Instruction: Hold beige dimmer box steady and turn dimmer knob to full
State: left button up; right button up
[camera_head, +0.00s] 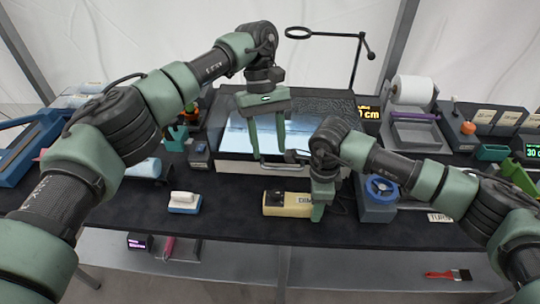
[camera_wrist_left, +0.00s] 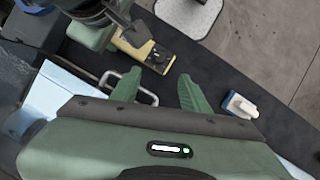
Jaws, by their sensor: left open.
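The beige dimmer box (camera_head: 290,209) lies near the front edge of the black table, with a label on its front. Its small dark knob (camera_head: 274,196) is on top at the left end. The box (camera_wrist_left: 150,48) also shows in the left wrist view. My left gripper (camera_head: 269,156) is open and empty, pointing down above and behind the box, in front of the lit panel. Its fingers (camera_wrist_left: 172,90) are apart from the box. My right gripper (camera_head: 318,210) is at the box's right end, with a green finger against or just before it; its far side is hidden.
A white and blue block (camera_head: 184,202) lies left of the box. A blue handwheel unit (camera_head: 379,197) stands close to its right. The lit panel (camera_head: 250,168) with a metal handle is behind. Bare table lies between the white block and the box.

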pick_arm(q)
jog(key=a+f+n+t, duration=0.1)
jog(key=n, duration=0.3)
jog(key=n+t+h, duration=0.3)
jog(key=n+t, duration=0.2)
jog(key=n, duration=0.9)
send_near(274, 192)
jog(key=x, duration=0.8)
jog(key=shift+d+f, duration=0.25)
grip_shut()
